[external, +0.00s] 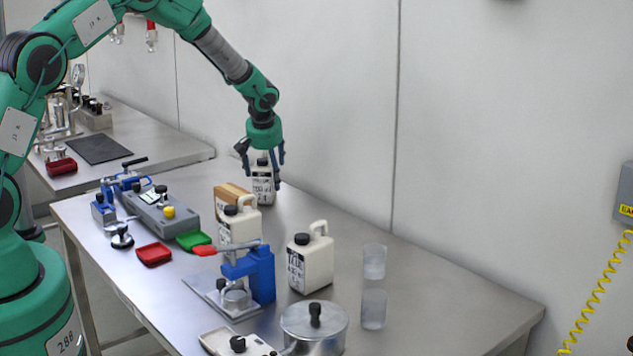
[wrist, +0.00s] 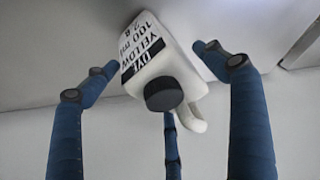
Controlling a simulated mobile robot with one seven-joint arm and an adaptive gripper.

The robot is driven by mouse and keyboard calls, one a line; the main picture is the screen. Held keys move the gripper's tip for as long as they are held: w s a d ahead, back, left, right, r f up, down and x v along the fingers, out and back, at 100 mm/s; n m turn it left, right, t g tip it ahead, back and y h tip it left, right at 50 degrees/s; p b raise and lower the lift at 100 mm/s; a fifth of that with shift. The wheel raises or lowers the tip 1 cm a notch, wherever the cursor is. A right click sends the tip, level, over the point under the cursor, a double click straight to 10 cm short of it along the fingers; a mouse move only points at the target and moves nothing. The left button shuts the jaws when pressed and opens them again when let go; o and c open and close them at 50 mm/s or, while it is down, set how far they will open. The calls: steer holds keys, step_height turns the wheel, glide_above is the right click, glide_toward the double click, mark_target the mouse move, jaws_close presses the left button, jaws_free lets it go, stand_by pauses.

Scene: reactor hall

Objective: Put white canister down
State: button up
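A white canister (external: 263,188) with a black cap and a black-and-white label stands upright at the back of the table, near the wall. In the wrist view the canister (wrist: 165,65) shows its black cap, its handle and a label reading "DYE YELLOW 100 ml". My gripper (external: 263,168) is above and around its upper part, pointing down. The blue fingers (wrist: 155,60) are spread on either side of it, with small gaps visible at the tips, so the gripper looks open. A third finger shows behind the handle. The canister's base appears to rest on the table, partly hard to see.
Two more white canisters (external: 311,262) (external: 240,222) stand nearer, with a wooden block (external: 226,194) beside one. A blue press (external: 258,275), a lidded pot (external: 315,328), clear cylinders (external: 373,290), red (external: 153,254) and green (external: 192,240) trays crowd the front. The table's right end is clear.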

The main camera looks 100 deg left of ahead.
steer(key=shift+r, duration=0.15)
steer(key=shift+r, duration=0.2)
steer(key=v, duration=1.1)
steer(key=shift+d+r, duration=0.25)
stand_by(0.5)
steer(key=shift+w, duration=0.1)
